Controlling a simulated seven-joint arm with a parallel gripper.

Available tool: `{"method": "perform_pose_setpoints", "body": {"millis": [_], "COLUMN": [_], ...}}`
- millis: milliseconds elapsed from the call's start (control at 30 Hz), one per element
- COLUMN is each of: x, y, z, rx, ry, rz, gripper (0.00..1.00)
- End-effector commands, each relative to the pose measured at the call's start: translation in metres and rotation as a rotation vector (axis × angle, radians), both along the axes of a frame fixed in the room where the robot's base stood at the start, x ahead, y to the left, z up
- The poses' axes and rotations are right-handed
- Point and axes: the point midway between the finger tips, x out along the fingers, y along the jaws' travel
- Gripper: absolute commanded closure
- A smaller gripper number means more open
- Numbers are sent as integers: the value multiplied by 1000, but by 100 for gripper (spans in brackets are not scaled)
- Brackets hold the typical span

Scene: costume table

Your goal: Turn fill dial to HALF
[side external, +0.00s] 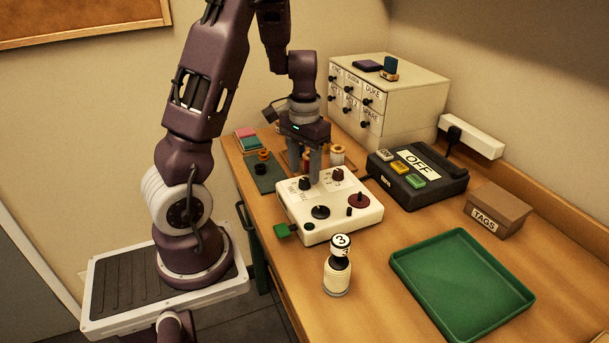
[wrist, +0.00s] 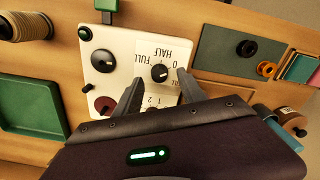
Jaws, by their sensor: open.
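The fill dial (wrist: 160,73) is a small black knob with a pale mark, on the white panel box (side external: 340,222). The words HALF and FULL and a 0 are printed beside it, upside down in the wrist view. The black knob also shows in the side view (side external: 305,184). My gripper (wrist: 159,79) is open and points down, with one finger on each side of the dial. In the side view my gripper (side external: 304,175) is low over the back of the box. I cannot tell whether the fingers touch the knob, or exactly where its mark points.
The box also carries a black knob (side external: 320,212), a dark red dial (side external: 358,200) and a second small dial with numbers. A spool-like stand (side external: 337,277), a green tray (side external: 402,262), an OFF button unit (side external: 412,190) and a TAGS box (side external: 497,210) stand nearby.

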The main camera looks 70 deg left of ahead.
Motion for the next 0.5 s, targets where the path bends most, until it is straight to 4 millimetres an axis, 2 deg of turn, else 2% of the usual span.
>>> {"method": "perform_pose_setpoints", "body": {"millis": [133,400,433,500], "x": [0,0,0,0], "y": [0,0,0,0], "z": [-19,-23,-23,-23], "rx": [-1,-1,-1,-1], "ry": [1,-1,-1,-1], "rz": [1,-1,-1,-1], "gripper": [52,52,54,68]}}
